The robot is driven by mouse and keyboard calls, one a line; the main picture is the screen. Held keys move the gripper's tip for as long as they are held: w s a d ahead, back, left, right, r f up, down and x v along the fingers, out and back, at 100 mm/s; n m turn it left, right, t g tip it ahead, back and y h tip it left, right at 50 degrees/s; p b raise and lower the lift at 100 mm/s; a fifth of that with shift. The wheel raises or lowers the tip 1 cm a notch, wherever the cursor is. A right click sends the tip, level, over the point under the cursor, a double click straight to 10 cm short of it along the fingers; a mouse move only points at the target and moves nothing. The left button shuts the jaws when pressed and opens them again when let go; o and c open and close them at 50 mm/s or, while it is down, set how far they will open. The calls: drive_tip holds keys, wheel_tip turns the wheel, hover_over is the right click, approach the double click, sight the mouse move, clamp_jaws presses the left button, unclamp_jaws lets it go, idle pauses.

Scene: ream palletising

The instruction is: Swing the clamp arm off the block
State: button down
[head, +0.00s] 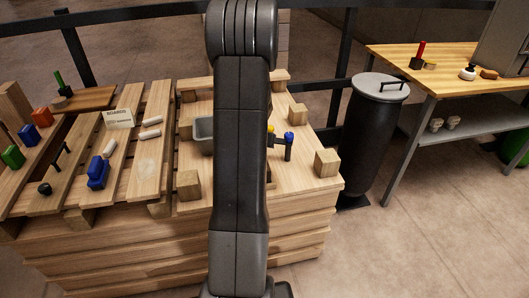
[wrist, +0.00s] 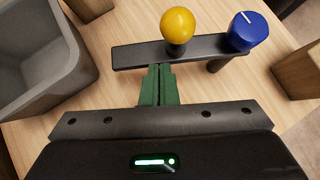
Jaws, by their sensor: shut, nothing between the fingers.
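The clamp arm (wrist: 140,53) is a flat dark bar lying across the upper middle of the wrist view. A yellow ball knob (wrist: 178,22) stands on it, and a blue cap with a white line (wrist: 249,31) sits at its right end. In the head view the yellow knob (head: 270,129) and blue cap (head: 288,137) show just right of my arm. My gripper (wrist: 158,70) has green fingers closed together, empty, at the near edge of the bar below the yellow knob; I cannot tell whether they touch it. I cannot make out which block lies under the bar.
A grey tray (wrist: 40,60) stands left of the bar. Wooden blocks stand around the pallet top, one at right (head: 327,162) and one at the near left (head: 189,184). A slatted surface with small coloured items lies left. A dark bin (head: 372,130) and a workbench (head: 440,58) stand right.

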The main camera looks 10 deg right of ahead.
drive_tip(key=w+m, duration=0.1)
drive_tip(key=w+m+g+h, duration=0.1)
drive_tip(key=w+m+h, duration=0.1)
drive_tip(key=shift+d+m+g, duration=0.25)
drive_tip(key=shift+m+g, duration=0.05)
drive_tip(key=shift+w+d+p, duration=0.2)
drive_tip(key=shift+w+p, duration=0.15)
drive_tip(key=shift+w, duration=0.25)
